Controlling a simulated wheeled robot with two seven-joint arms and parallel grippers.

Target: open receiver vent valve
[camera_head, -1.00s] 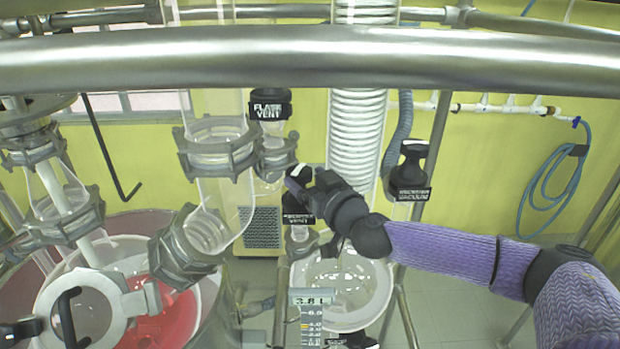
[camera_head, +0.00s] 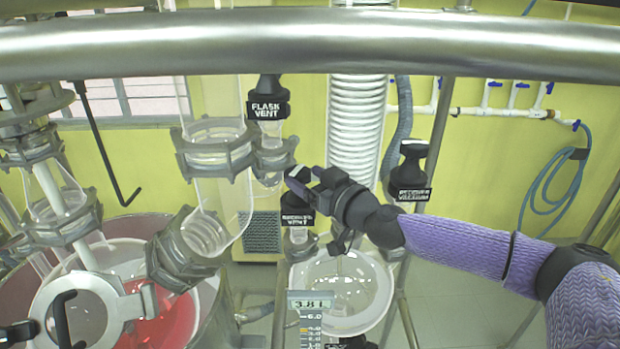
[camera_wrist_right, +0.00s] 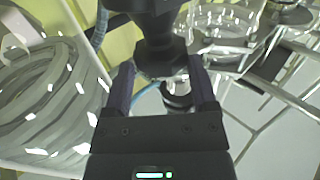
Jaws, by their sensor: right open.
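The receiver vent valve (camera_head: 297,219) is a black-topped valve with a black-and-white label, standing above the round glass receiver (camera_head: 343,290) in the head view. My right gripper (camera_head: 302,178) is at its top, coming in from the right, and partly hides it. In the right wrist view a black valve body (camera_wrist_right: 160,55), seemingly this valve, lies between the two spread fingers of my right gripper (camera_wrist_right: 160,72). I cannot tell whether the fingers touch it. My left gripper is not recognisable in the head view.
The flask vent valve (camera_head: 268,100) hangs just above and left of my right gripper. Another labelled black valve (camera_head: 411,172) stands to the right, near my forearm. A thick metal rail (camera_head: 310,46) crosses the top. A white coil column (camera_head: 355,130) rises behind the gripper.

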